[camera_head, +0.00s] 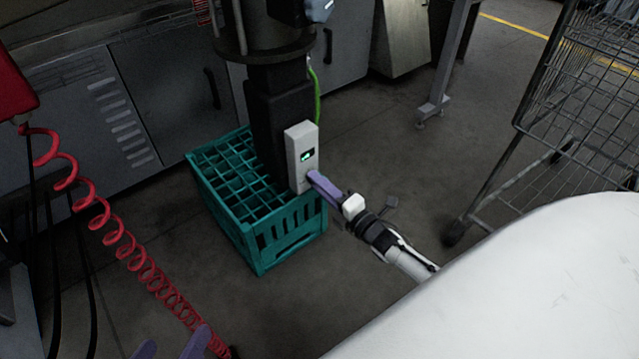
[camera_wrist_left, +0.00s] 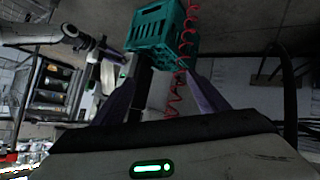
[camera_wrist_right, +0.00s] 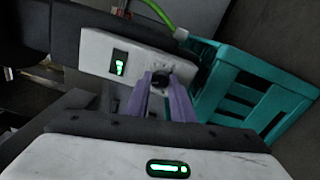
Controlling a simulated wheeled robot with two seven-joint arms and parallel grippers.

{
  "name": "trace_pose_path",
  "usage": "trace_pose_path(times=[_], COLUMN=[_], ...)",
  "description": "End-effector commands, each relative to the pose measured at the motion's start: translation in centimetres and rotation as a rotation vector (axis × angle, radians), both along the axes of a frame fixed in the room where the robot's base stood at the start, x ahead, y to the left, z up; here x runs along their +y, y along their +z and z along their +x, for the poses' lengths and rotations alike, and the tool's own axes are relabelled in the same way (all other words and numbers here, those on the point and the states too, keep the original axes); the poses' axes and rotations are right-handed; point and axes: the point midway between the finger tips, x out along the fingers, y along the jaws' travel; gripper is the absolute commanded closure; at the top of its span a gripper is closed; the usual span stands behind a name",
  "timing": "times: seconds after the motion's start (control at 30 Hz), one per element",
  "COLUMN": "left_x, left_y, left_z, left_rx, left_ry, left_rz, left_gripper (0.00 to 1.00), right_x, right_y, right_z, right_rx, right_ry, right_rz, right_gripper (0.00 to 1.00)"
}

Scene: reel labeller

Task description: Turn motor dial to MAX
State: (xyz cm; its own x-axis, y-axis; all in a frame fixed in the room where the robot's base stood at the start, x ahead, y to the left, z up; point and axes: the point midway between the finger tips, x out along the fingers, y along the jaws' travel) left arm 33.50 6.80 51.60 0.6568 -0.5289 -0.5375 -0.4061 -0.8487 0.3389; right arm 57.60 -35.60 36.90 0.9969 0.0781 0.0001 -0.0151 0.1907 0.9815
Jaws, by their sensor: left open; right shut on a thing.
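The motor control box (camera_head: 301,155) is a white unit with a small green-lit display, mounted on the dark motor column in the head view. It also shows in the right wrist view (camera_wrist_right: 105,52), with the dark round dial (camera_wrist_right: 160,79) at its lower end. My right gripper (camera_head: 313,178) reaches the box's lower end. In the right wrist view its purple fingers (camera_wrist_right: 161,88) are shut on the dial. The dial's markings are too small to read. My left gripper (camera_head: 172,347) is at the bottom left of the head view, its purple fingers apart and empty.
A teal crate (camera_head: 262,247) stands on the floor beneath the column. A red coiled hose (camera_head: 122,245) hangs at left. A green cable (camera_head: 316,95) runs to the box. A wire cart (camera_head: 560,130) stands at right. Steel cabinets (camera_head: 160,100) line the back.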

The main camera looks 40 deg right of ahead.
Motion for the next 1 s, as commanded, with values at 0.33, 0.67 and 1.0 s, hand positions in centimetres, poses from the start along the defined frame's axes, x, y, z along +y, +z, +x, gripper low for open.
trace_pose_path(times=[0.33,0.67,1.0], left_x=[0.08,0.18,0.28], left_y=[-0.29,-0.39,-0.61], left_z=[-0.05,-0.04,-0.04], left_rx=[0.008,0.013,0.018], left_ry=[0.000,0.000,0.002], left_rz=[0.008,0.015,0.023], left_gripper=[0.33,0.33,0.33], right_x=[-0.02,0.01,0.04], right_y=[-0.08,-0.16,-0.20], right_z=[-0.07,-0.08,-0.08], right_rx=[0.027,0.052,0.077], right_ry=[0.001,0.001,0.000], right_rz=[0.329,0.641,0.963], right_gripper=[1.00,1.00,1.00])
